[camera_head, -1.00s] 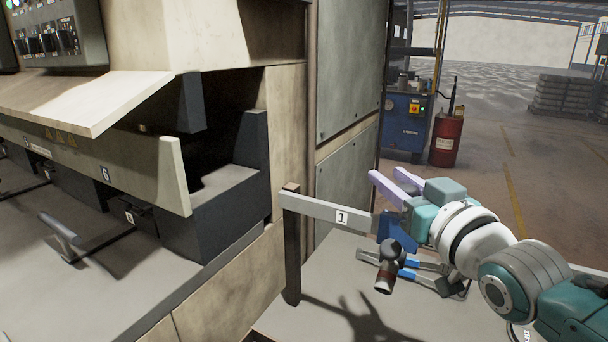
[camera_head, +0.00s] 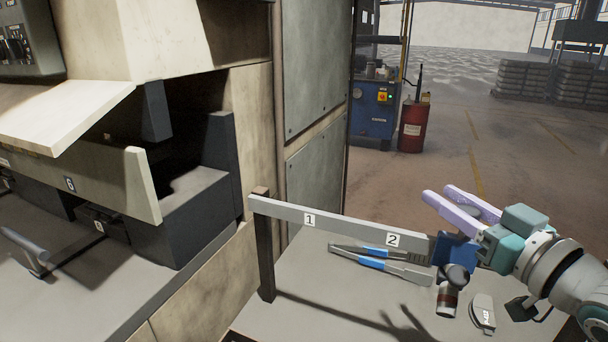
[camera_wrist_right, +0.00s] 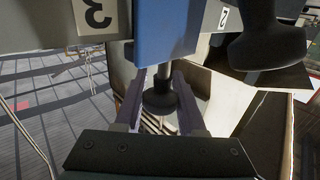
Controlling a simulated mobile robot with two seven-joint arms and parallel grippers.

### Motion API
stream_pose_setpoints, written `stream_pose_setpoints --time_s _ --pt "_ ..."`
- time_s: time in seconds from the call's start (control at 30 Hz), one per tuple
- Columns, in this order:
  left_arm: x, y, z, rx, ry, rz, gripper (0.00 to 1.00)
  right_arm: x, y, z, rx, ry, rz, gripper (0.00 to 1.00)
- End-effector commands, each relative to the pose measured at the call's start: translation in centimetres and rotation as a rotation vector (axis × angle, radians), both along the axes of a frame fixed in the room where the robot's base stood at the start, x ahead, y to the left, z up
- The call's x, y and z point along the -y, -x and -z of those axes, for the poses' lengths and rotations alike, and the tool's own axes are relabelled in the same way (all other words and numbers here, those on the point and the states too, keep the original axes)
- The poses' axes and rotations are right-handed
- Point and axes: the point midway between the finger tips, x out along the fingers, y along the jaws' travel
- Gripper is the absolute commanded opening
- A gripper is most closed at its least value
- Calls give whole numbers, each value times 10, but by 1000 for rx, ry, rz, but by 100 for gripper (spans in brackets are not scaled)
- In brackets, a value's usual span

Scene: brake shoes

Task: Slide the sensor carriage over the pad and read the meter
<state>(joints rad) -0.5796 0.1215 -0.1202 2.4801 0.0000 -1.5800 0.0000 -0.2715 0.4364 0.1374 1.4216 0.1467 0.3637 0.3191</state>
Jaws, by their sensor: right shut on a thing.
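A blue sensor carriage (camera_head: 455,250) sits on a grey rail (camera_head: 350,228), right of its label 2. A dark cylindrical sensor part (camera_head: 447,300) hangs at its front. In the right wrist view the blue carriage (camera_wrist_right: 165,35) lies between labels 3 and 2, with a dark knob (camera_wrist_right: 160,97) on a stem below it. My right gripper (camera_head: 440,193) has its lavender fingers at the carriage. In the wrist view it (camera_wrist_right: 158,90) is shut on the knob. A grey piece with a printed label (camera_head: 483,314) lies on the table; I cannot tell whether it is the pad or the meter.
Blue-handled tongs (camera_head: 380,262) lie on the table (camera_head: 320,285) under the rail. A dark post (camera_head: 265,250) bears the rail's left end. A machine with a dark opening (camera_head: 180,220) stands at left. A blue cabinet (camera_head: 373,112) and red drum (camera_head: 413,125) are behind.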

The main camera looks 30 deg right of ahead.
Motion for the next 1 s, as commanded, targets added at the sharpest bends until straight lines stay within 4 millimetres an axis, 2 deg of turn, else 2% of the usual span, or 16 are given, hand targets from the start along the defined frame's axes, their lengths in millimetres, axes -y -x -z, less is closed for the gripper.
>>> stream_pose_setpoints --time_s 0.3,0.33,0.57,0.83,1.0 --pt "2 0 0 0 7 -5 50 1 2 1 -2 0 0 0" --pt "2 0 0 0 7 -5 50 1 2 1 -2 0 0 41" --pt "2 0 0 0 7 -4 50 1 1 0 -1 0 0 67" --pt "0 0 0 0 2 -2 50 1 2 0 -1 0 -1 67" --pt "-1 0 0 -1 -3 1 50 -1 19 2 -3 -1 -1 67"
